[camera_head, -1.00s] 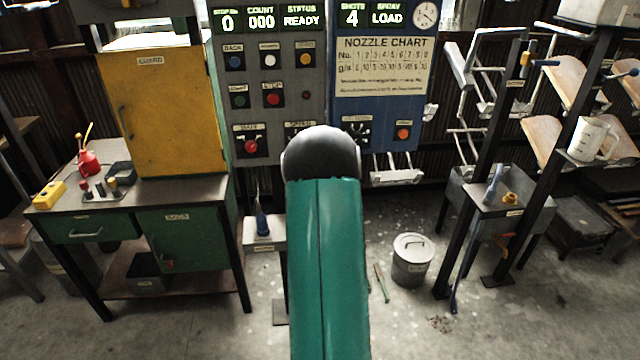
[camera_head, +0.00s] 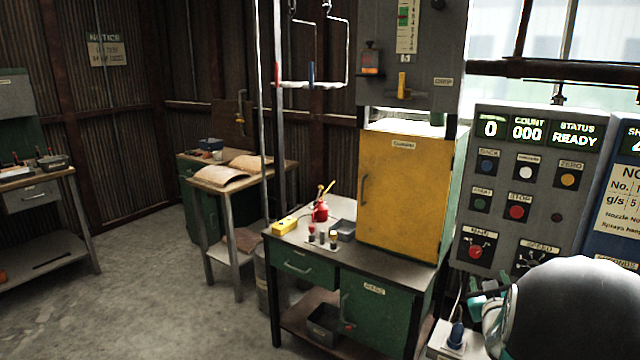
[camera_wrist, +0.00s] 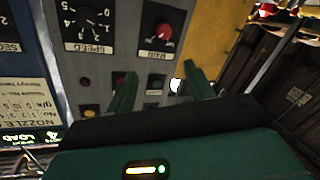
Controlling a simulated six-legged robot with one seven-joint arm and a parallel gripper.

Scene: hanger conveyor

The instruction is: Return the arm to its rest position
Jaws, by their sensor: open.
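My arm shows in the head view as a large dark rounded link at the lower right corner, with small teal and white parts beside its left edge. The rest of the arm is out of that view or hidden behind this link. In the wrist view my gripper (camera_wrist: 161,88) has two green fingers spread apart with nothing between them. The grey control panel (camera_wrist: 125,50) lies beyond the fingers and appears upside down, with its red main knob (camera_wrist: 164,32) and speed dial (camera_wrist: 90,20). I cannot tell the exact distance to it.
The grey control panel (camera_head: 535,165) stands at right in the head view, behind my arm. Left of it are a yellow guard cabinet (camera_head: 400,190) and a green workbench (camera_head: 300,262) with a red oil can (camera_head: 320,211). Open concrete floor (camera_head: 150,290) lies at left.

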